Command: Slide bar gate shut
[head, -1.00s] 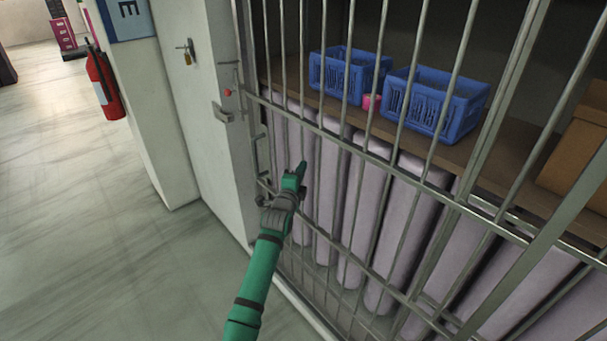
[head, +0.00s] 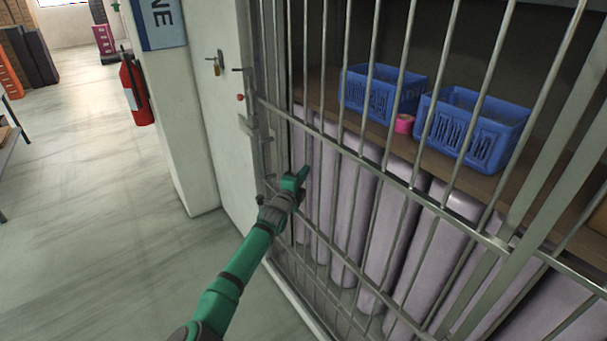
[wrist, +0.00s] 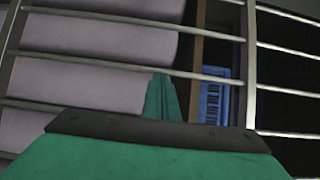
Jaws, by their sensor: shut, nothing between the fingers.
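The bar gate (head: 384,168) is a grey metal grille of upright rods and cross rails in front of a shelved bay. Its left end, with a tall handle (head: 266,160), stands close beside the bracket (head: 256,134) on the white wall end. I cannot tell whether any gap remains there. My gripper (head: 300,174) is shut and empty at the lower left of the gate, just right of the handle. In the wrist view, its green fingers (wrist: 164,98) reach up among the gate bars (wrist: 100,65). Whether they touch a bar is unclear.
A padlock (head: 216,68) and red knob (head: 240,97) are on the wall. A fire extinguisher (head: 136,92) hangs left.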

